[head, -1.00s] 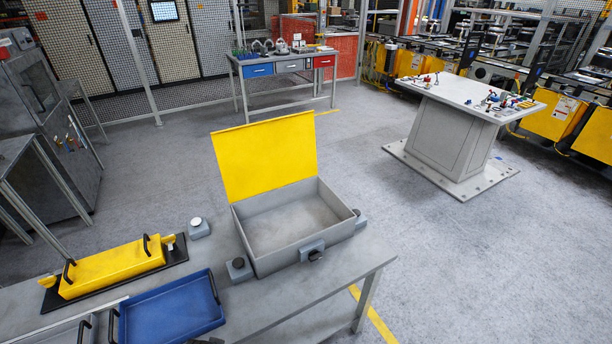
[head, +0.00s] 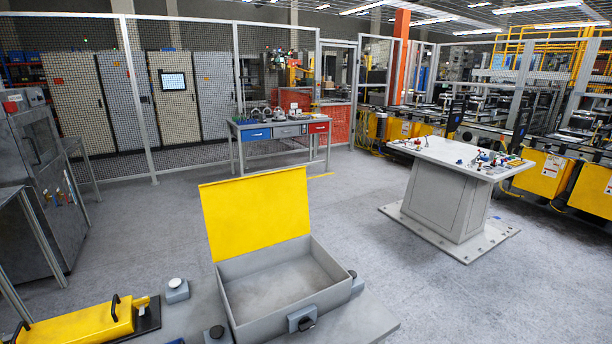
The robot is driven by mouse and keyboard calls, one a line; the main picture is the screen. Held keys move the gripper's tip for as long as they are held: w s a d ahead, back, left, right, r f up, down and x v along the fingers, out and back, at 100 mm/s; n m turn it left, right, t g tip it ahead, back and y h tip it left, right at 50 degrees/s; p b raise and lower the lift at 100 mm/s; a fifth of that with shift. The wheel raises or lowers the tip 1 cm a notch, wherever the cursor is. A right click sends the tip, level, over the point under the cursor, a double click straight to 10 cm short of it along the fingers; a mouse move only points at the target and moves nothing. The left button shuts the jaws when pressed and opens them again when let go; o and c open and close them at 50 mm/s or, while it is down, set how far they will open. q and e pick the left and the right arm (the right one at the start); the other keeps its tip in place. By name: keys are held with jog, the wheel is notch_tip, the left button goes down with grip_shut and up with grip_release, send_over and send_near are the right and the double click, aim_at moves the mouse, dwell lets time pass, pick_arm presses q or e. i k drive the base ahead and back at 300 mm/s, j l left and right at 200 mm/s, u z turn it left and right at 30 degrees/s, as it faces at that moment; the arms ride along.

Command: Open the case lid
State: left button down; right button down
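The grey case (head: 282,287) stands on the grey table in the head view, at the lower middle. Its yellow lid (head: 256,216) stands raised, tilted back from the case's rear edge. The inside of the case is visible and looks empty. A grey block with a dark knob (head: 302,318) sits at the case's front wall. Neither of my grippers shows in the head view.
A yellow cover with black handles (head: 78,325) lies on the table at the lower left. Small grey blocks with knobs (head: 177,290) stand near the case. A white pedestal table (head: 448,190) with small parts stands at the right, across open floor.

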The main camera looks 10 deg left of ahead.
aim_at(259, 211)
jog(key=i+l+z, duration=0.4)
jog(key=l, duration=0.3)
jog(key=i+l+z, duration=0.4)
jog(key=l, duration=0.2)
jog(key=i+l+z, duration=0.4)
jog(key=i+l+u, duration=0.15)
jog(key=i, duration=0.25)
jog(key=i+l+u, duration=0.15)
jog(key=i, duration=0.3)
jog(key=i+l+u, duration=0.15)
jog(key=i, duration=0.25)
jog(key=i+j+u, duration=0.3)
jog(key=u, duration=0.15)
jog(key=i+j+u, duration=0.1)
jog(key=i+u, duration=0.8)
jog(key=i+l+u, duration=0.1)
jog(key=i+u, duration=0.2)
jog(key=u, duration=0.15)
jog(key=i+l+u, duration=0.25)
jog(key=i+u, duration=0.25)
jog(key=i+l+u, duration=0.2)
jog(key=l+u, duration=0.25)
jog(key=j, duration=0.1)
